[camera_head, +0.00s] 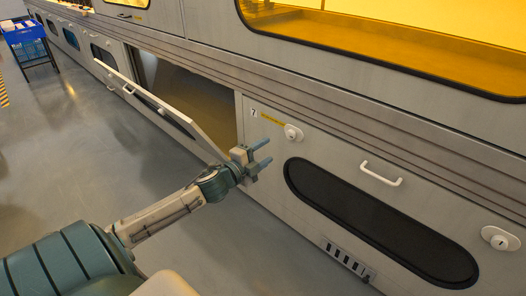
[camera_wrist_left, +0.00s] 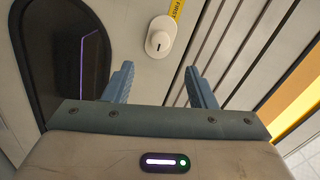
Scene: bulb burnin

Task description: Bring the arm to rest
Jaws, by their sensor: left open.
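My left arm reaches in from the lower left in the head view. Its gripper (camera_head: 262,155) is open and empty, in front of the cabinet wall beside the open door's edge. In the left wrist view the two fingers of this gripper (camera_wrist_left: 160,85) stand apart with nothing between them. A white round knob (camera_wrist_left: 160,36) shows beyond the fingers; in the head view the knob (camera_head: 293,132) is right of the gripper, and a gap shows between them. My right gripper is in neither view.
A cabinet door (camera_head: 165,105) stands open left of the gripper. A closed panel with a white handle (camera_head: 381,174) and dark oval window (camera_head: 375,222) is at right. A blue crate (camera_head: 24,35) on a stand is far left. The grey floor (camera_head: 85,150) between is clear.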

